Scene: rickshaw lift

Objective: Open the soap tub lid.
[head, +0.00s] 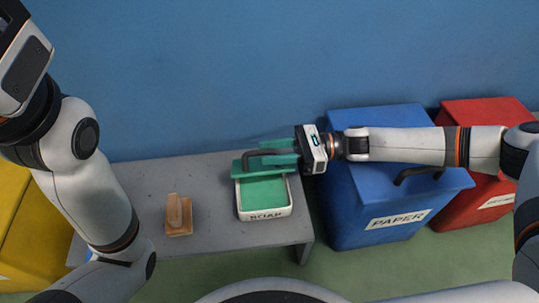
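The soap tub (288,211) is a white box labelled SOAP on the grey bench, with a green surface showing inside. Its green lid (238,170) appears raised along the tub's back edge, seen nearly edge-on. My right gripper (274,152) comes in from the right over the back of the tub. Its teal fingers lie on either side of the lid's dark handle (250,155) and appear shut on it. The fingers partly hide the lid and handle.
A wooden brush (178,222) rests on the bench (215,240) left of the tub. A blue PAPER bin (350,215) and a red bin (455,215) stand to the right, under my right arm. A yellow bin (25,240) stands at left. A blue wall is behind.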

